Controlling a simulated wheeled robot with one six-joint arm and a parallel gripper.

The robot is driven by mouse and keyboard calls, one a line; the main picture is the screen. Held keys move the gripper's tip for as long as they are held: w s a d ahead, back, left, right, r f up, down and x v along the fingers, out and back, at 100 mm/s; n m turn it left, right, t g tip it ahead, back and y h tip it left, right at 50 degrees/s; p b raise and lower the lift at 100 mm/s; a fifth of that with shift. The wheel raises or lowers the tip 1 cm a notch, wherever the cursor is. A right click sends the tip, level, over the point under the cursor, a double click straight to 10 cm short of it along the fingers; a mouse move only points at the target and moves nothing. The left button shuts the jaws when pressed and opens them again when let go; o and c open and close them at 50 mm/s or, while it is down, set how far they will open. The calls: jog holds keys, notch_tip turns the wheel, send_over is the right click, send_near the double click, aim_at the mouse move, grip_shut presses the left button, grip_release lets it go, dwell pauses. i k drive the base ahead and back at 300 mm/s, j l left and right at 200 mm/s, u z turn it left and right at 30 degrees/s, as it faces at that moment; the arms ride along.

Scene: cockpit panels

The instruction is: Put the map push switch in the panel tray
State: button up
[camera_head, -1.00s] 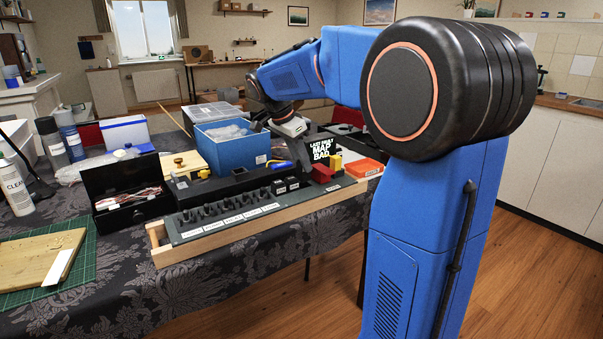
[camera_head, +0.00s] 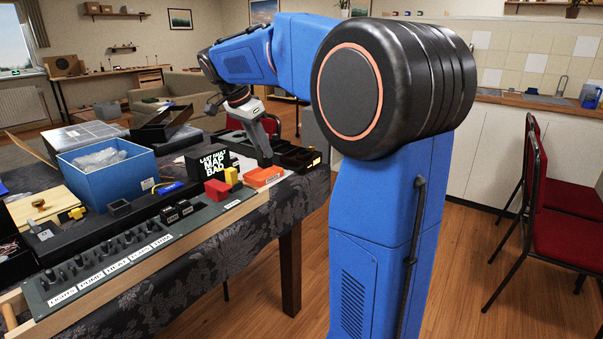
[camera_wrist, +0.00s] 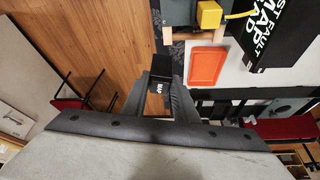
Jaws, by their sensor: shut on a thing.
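My gripper (camera_wrist: 160,97) is shut on the map push switch (camera_wrist: 157,84), a small black block with a white MAP label. In the head view my gripper (camera_head: 265,162) points down near the orange block, between the black message box and the black tray; the switch is hard to make out there. A long black tray with compartments, apparently the panel tray (camera_head: 312,158), lies at the right end of the table. In the wrist view the held switch appears left of the orange block and overlaps nothing of the tray that I can clearly see.
The switch panel (camera_head: 110,262) runs along the table's front. A blue bin (camera_head: 90,185) stands at left. Red chairs (camera_head: 560,225) stand at right.

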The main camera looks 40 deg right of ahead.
aim_at(264, 177)
jog(key=l+z, duration=0.1)
jog(key=z, duration=0.4)
jog(key=l+z, duration=0.1)
jog(key=z, duration=0.35)
jog(key=i+z, duration=0.1)
jog(key=z, duration=0.4)
jog(key=i+l+z, duration=0.15)
jog(key=z, duration=0.25)
jog(key=i+u, duration=0.1)
jog(key=u, duration=0.35)
jog(key=i+l+u, duration=0.1)
jog(key=u, duration=0.35)
jog(key=i+l+u, duration=0.1)
jog(key=u, duration=0.35)
jog(key=l+u, duration=0.15)
jog(key=u, duration=0.35)
jog(key=i+l+u, duration=0.1)
jog(key=u, duration=0.35)
